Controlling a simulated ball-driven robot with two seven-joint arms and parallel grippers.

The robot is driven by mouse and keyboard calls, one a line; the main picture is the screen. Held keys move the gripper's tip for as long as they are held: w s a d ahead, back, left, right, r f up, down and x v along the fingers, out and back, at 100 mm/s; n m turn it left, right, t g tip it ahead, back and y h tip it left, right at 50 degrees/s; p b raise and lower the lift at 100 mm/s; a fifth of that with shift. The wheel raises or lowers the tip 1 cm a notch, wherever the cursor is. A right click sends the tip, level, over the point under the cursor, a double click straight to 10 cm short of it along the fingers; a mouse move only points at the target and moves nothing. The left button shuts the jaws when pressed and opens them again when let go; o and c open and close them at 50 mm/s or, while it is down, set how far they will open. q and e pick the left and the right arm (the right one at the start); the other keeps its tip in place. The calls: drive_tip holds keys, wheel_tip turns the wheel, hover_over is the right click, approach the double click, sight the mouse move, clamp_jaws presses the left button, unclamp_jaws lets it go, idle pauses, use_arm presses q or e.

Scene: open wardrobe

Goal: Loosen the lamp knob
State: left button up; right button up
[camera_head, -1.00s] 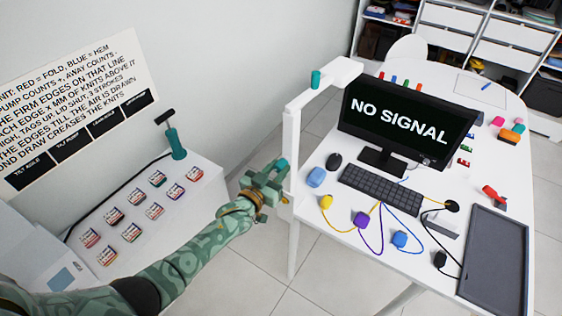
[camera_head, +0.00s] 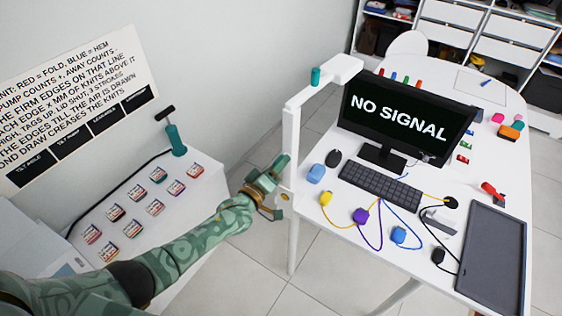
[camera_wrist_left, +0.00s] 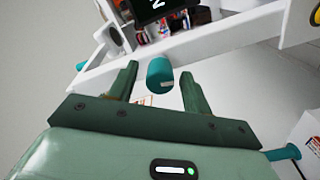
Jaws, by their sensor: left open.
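The white lamp stand (camera_head: 291,130) rises beside the desk, with a bent arm at its top and a teal knob (camera_head: 316,76) there. My left gripper (camera_head: 283,172) is at the lower part of the post, open. In the left wrist view, a teal lamp knob (camera_wrist_left: 160,75) sits between the two spread fingers of the left gripper (camera_wrist_left: 158,84), with gaps visible on both sides. In the head view this lower knob is hidden or merges with the gripper. My right gripper is not in view.
A desk (camera_head: 340,220) with a monitor (camera_head: 405,115), keyboard (camera_head: 380,188) and several cables lies right of the post. A white cabinet (camera_head: 205,207) with several small labelled packs and a teal pump (camera_head: 176,142) stands left. Floor shows between them.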

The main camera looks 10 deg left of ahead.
use_arm(q)
drive_tip(key=m, duration=0.5)
drive_tip(key=shift+m, duration=0.4)
drive_tip(key=m, duration=0.3)
drive_tip(key=shift+f, duration=0.1)
drive_tip(key=m+b, duration=0.1)
drive_tip(key=m, duration=0.4)
drive_tip(key=shift+m, duration=0.3)
drive_tip(key=shift+m+b, duration=0.4)
drive_tip(key=shift+m, duration=1)
